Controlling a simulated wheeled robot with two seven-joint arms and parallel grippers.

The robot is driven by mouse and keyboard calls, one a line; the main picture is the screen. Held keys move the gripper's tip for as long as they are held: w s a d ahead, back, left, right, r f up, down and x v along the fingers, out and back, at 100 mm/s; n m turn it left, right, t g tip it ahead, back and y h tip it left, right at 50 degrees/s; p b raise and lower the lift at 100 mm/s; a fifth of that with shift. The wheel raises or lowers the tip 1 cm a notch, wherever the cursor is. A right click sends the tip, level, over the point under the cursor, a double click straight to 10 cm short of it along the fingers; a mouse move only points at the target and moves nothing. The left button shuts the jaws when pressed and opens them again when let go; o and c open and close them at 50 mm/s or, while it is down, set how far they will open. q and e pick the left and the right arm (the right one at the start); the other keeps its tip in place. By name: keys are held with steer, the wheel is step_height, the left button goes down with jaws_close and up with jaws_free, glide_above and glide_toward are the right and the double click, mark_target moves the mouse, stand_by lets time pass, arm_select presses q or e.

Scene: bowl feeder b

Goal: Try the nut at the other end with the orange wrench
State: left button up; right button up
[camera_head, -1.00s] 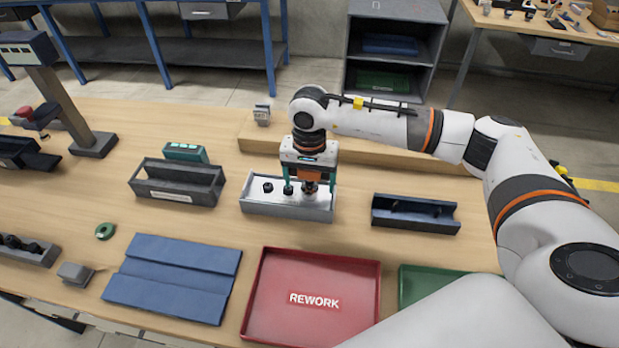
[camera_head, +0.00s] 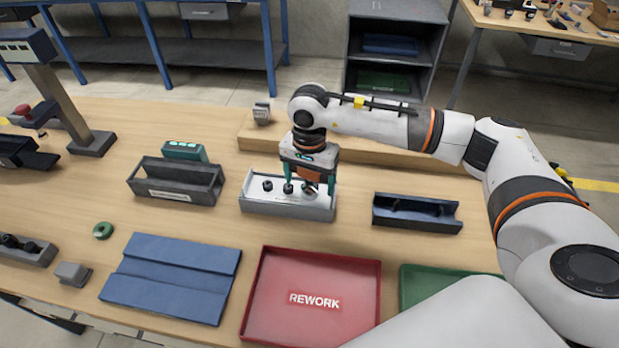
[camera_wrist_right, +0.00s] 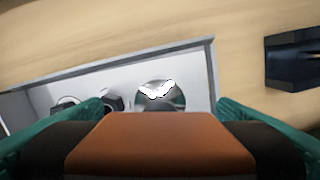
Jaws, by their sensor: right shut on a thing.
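My right gripper (camera_head: 311,181) is over the right end of a light grey tray (camera_head: 288,209). Its teal fingers are shut on the orange wrench (camera_head: 309,176); the wrench's orange block (camera_wrist_right: 160,145) fills the space between them in the wrist view. Two dark nuts stand in the tray, a left nut (camera_head: 268,185) and a middle nut (camera_head: 288,188). A round metallic piece with a bright, jagged white patch (camera_wrist_right: 160,94) shows beyond the orange block at the tray's right end. I cannot tell whether the wrench's jaw is seated on a nut there. My left gripper is out of view.
A dark bin (camera_head: 172,195) stands left of the tray and a dark blue holder (camera_head: 416,225) right of it. A red REWORK tray (camera_head: 312,319) and a blue mat (camera_head: 173,292) lie in front. A raised wooden ledge (camera_head: 365,155) runs behind.

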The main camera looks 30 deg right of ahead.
stand_by(0.4)
steer(key=shift+f+b, duration=0.1)
steer(key=shift+b, duration=0.3)
steer(key=shift+n+b, duration=0.5)
steer(key=shift+n, duration=0.2)
steer(key=shift+r+p, duration=1.2)
steer(key=shift+r, duration=1.45)
